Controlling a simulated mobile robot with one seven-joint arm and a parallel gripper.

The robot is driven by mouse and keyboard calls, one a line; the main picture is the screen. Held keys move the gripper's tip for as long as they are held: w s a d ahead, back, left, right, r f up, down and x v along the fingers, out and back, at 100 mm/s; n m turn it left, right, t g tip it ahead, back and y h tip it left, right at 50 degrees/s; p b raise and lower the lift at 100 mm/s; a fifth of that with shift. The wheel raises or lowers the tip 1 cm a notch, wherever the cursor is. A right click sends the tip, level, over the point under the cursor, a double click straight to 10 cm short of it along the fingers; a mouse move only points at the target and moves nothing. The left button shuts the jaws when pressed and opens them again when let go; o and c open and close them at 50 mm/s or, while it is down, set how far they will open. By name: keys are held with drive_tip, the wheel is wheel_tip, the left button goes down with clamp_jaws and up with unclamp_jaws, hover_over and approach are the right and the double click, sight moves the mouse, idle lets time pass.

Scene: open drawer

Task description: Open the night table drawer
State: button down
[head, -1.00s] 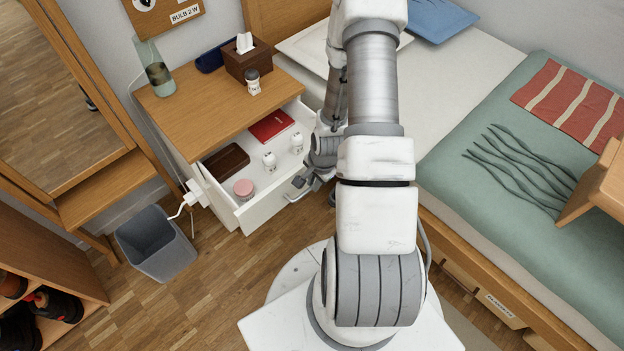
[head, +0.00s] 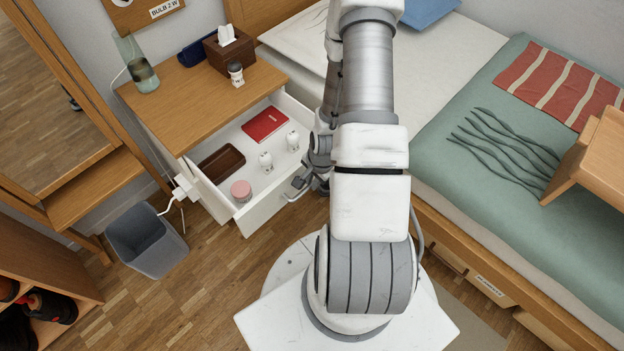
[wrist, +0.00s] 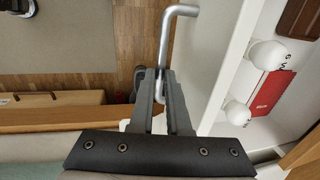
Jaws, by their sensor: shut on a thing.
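The night table (head: 195,95) has a wooden top and a white drawer (head: 258,212) that stands well open. My gripper (wrist: 160,88) is shut on the metal bar handle (wrist: 167,40) on the drawer front. In the head view my arm hides most of the gripper, and part of the handle (head: 297,190) shows beside it.
A grey bin (head: 146,243) stands on the floor left of the drawer, by a white plug and cable. The bed (head: 480,130) is close on the right.

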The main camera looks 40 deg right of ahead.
drive_tip(key=c, duration=0.9)
unclamp_jaws()
drive_tip(key=shift+r, duration=0.1)
drive_tip(key=s+r+p, duration=0.1)
drive_tip(key=r+p, duration=0.1)
drive_tip(key=r, duration=0.3)
drive_tip(key=s+r+p, duration=0.1)
drive_tip(key=r+p, duration=0.1)
drive_tip(key=r, duration=0.4)
drive_tip(key=s+r+p, duration=0.1)
drive_tip(key=r+p, duration=0.1)
drive_tip(key=r, duration=0.4)
drive_tip(key=shift+s+d+p, duration=0.2)
drive_tip(key=shift+d+p, duration=0.1)
drive_tip(key=shift+p, duration=0.1)
